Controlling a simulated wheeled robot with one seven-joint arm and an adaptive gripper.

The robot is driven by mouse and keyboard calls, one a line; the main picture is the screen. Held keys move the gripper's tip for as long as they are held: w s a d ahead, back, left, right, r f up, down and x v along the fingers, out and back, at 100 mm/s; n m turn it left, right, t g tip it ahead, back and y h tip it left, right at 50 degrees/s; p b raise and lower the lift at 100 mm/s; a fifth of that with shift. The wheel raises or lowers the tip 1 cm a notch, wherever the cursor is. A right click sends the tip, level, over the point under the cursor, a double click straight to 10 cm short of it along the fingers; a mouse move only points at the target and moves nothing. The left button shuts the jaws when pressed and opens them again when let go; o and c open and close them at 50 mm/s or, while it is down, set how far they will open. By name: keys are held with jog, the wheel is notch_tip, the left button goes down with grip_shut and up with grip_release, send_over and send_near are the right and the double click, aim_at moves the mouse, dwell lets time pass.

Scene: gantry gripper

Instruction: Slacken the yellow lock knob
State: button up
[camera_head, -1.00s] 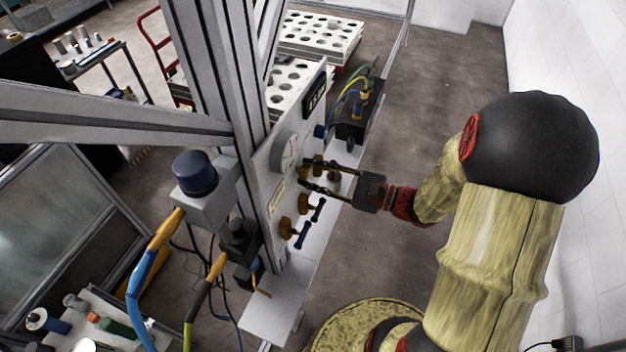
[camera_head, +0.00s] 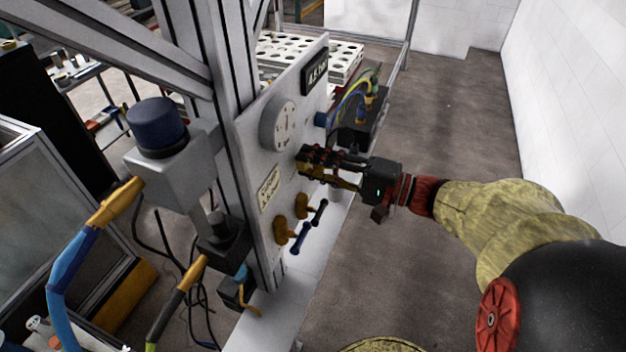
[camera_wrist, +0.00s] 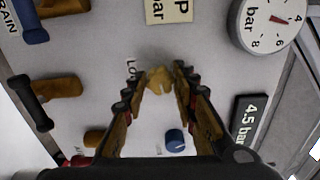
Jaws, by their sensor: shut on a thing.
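The yellow lock knob (camera_wrist: 158,80) shows in the wrist view as a small lobed knob on the pale panel (camera_wrist: 90,55), between my two fingertips. My gripper (camera_wrist: 160,82) has a finger on either side of it and is shut on it. In the head view my gripper (camera_head: 304,160) reaches the panel from the right, below the round gauge (camera_head: 285,126). The fingers hide the knob there. Lettering beside the knob is partly covered by a finger.
Two brass valves (camera_head: 283,230) with a dark and a blue lever sit lower on the panel. A blue knob (camera_wrist: 175,140) and a "4.5 bar" display (camera_head: 315,71) are near my gripper. Cables run behind the panel. Open floor lies to the right.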

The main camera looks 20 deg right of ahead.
jog(key=n+b, duration=0.2)
jog(key=b, duration=0.2)
jog(key=n+b, duration=0.2)
jog(key=b, duration=0.2)
jog(key=shift+f, duration=0.4)
jog(key=n+b, duration=0.3)
jog(key=b, duration=0.1)
jog(key=shift+n+b, duration=0.3)
jog(key=shift+n, duration=0.1)
jog(key=n, duration=0.3)
jog(key=shift+r+b, duration=0.2)
jog(key=shift+b, duration=0.15)
jog(key=n, duration=0.4)
jog(key=shift+f+n, duration=0.1)
jog(key=shift+n, duration=0.3)
jog(key=shift+f+n, duration=0.1)
jog(key=shift+n, duration=0.2)
jog(key=o, duration=1)
jog(key=shift+o, duration=0.7)
jog(key=shift+r, duration=0.2)
